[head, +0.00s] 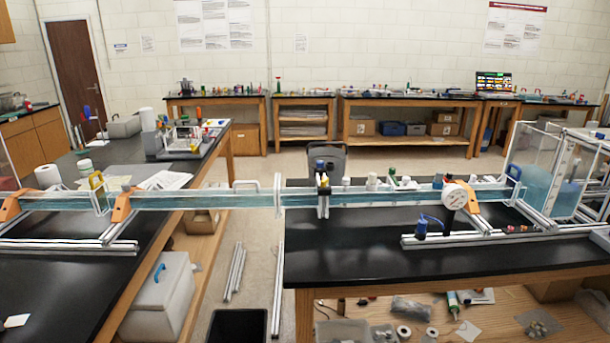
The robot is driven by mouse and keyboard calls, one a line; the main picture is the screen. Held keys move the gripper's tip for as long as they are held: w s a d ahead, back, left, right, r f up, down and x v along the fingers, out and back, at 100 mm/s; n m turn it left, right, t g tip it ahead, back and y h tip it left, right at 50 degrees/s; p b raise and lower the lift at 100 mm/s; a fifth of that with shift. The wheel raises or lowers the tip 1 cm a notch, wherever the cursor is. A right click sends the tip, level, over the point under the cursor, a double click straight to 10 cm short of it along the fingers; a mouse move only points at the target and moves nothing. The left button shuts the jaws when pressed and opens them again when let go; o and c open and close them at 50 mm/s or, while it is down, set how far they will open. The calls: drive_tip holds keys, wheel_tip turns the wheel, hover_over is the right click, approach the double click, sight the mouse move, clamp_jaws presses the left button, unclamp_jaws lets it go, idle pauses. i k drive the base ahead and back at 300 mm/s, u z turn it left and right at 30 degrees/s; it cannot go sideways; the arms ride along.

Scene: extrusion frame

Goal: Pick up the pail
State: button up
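No object shows clearly as a pail. A grey lidded box (163,297) with a blue handle on top stands low beside the left table. A dark grey open container (327,158) shows behind the right table, its lower part hidden by that table and the rail. A black, flat-looking container or panel (238,328) is on the floor at the bottom, cut off by the picture edge. I cannot tell which of these, if any, is the pail. My gripper is not in view.
A long extrusion frame with a clear channel (210,201) bridges the black left table (60,268) and right table (400,260). Metal bars (235,272) lie on the floor between the tables. A clear tank (548,185) stands at right. Wooden benches (409,138) line the far wall.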

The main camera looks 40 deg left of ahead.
sight(334, 159)
drive_tip(key=z, duration=1.2)
drive_tip(key=k, duration=0.1)
drive_tip(key=u, duration=2.55)
drive_tip(key=k, duration=0.9)
drive_tip(key=z, duration=0.15)
drive_tip(key=i, duration=0.6)
